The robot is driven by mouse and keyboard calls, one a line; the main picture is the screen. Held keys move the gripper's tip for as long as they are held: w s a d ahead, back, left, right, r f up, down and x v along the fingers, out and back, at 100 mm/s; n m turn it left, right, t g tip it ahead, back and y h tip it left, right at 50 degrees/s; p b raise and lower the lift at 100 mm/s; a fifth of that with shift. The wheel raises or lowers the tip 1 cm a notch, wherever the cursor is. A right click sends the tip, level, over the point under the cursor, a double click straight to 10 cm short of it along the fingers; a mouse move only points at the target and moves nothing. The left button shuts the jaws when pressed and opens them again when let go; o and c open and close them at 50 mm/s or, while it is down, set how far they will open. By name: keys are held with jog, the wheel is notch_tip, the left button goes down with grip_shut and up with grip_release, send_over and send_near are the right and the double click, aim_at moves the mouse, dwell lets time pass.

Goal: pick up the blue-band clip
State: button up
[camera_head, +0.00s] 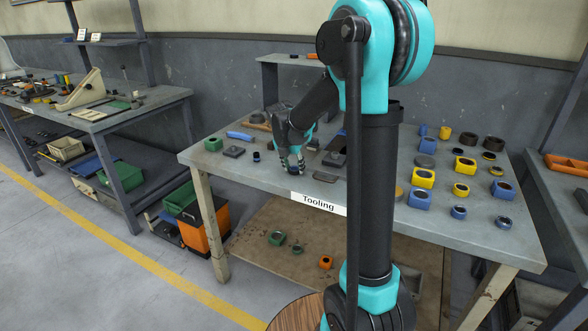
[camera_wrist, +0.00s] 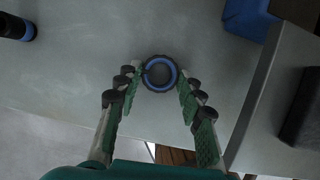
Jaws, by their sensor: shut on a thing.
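The blue-band clip (camera_wrist: 160,74) is a small round black ring with a blue band, seen from above in the wrist view. It sits between the fingertips of my gripper (camera_wrist: 159,82), which touch it from both sides. My gripper (camera_head: 292,167) also shows in the head view, pointing down over the front left part of the Tooling table (camera_head: 215,170). The clip is small and mostly hidden by the fingers there. I cannot tell whether it still touches the table.
A dark cylinder with a blue band (camera_wrist: 15,27) stands to the left. A blue block (camera_wrist: 248,18) and a dark block (camera_wrist: 303,108) are to the right. Several yellow and blue parts, including a yellow block (camera_head: 423,178), fill the table's right side. The table's front edge is close.

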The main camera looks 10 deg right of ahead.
notch_tip(320, 180, up, 20)
dwell(0.5)
jog(key=shift+f, duration=0.15)
dwell(0.7)
